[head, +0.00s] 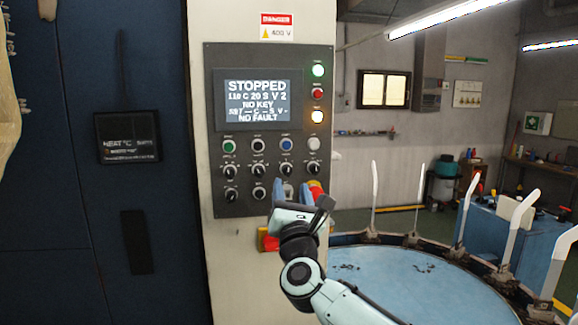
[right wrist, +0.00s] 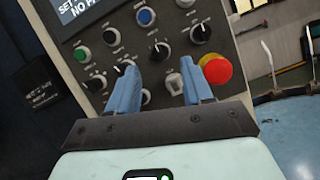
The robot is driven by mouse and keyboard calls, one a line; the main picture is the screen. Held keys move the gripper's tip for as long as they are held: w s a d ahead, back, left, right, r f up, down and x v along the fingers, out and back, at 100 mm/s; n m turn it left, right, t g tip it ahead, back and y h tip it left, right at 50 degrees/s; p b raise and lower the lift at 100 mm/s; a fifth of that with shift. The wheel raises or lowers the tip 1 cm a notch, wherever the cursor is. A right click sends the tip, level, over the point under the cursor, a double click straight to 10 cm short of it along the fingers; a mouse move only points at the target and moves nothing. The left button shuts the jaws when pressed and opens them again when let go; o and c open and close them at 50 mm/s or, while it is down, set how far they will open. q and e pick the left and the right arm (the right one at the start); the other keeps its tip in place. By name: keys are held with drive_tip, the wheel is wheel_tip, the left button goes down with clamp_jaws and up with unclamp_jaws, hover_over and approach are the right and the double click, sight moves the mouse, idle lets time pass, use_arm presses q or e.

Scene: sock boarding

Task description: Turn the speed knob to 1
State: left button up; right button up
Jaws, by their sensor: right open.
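The control panel (head: 268,130) has several black rotary knobs in two rows; their labels are too small to read, so I cannot tell which is the speed knob. The upper row ends at a right-hand knob (head: 313,170), also in the right wrist view (right wrist: 200,33). The display (head: 257,99) reads STOPPED, V 2, NO KEY, NO FAULT. My right gripper (head: 292,191) is open in front of the lower row. In the right wrist view its blue fingers (right wrist: 162,85) stand either side of a grey key switch (right wrist: 174,83); contact cannot be told. My left gripper is out of view.
A red emergency stop (right wrist: 217,69) on yellow is just right of my right fingers. Coloured buttons (head: 229,146) sit above the knobs. A round blue table (head: 400,285) with upright pale boards (head: 467,210) stands right. A dark cabinet (head: 90,210) is left.

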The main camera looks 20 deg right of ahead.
sight(289, 174)
drive_tip(key=p+x, duration=0.2)
drive_tip(key=x, duration=0.2)
drive_tip(key=shift+w+d+r, duration=0.1)
drive_tip(key=shift+w+r, duration=0.1)
drive_tip(key=shift+w, duration=0.05)
drive_tip(key=shift+w+d+p, duration=0.15)
drive_tip(key=shift+w+p, duration=0.15)
drive_tip(key=shift+w, duration=0.15)
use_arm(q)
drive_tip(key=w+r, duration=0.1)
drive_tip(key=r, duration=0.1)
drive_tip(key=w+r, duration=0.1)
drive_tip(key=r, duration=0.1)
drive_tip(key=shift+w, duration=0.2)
use_arm(e)
drive_tip(key=shift+s, duration=0.1)
clamp_jaws()
